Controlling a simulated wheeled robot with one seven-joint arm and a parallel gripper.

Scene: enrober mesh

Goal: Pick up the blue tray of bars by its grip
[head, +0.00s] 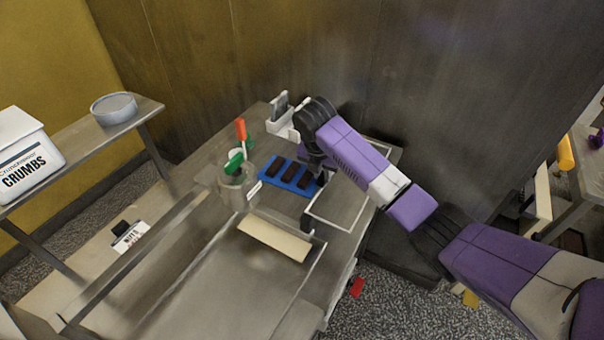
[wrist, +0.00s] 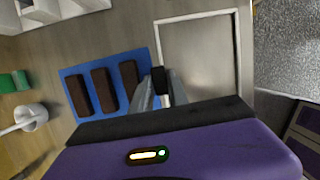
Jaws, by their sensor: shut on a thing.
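The blue tray (head: 278,182) lies on the steel table with three dark brown bars (head: 289,173) side by side on it. In the wrist view the tray (wrist: 88,74) and its bars (wrist: 103,90) show left of my gripper. My gripper (wrist: 160,84) is at the tray's right end, with its fingers closed around a small black grip (wrist: 157,76). In the head view my gripper (head: 321,174) comes down over that end, and my arm partly hides it. I cannot tell whether the tray touches the table.
A clear jug (head: 238,190) with green- and orange-handled tools stands left of the tray. A white holder (head: 284,122) stands behind. A framed steel plate (head: 340,203) lies right of the tray. A cream bar-shaped piece (head: 274,238) lies in front.

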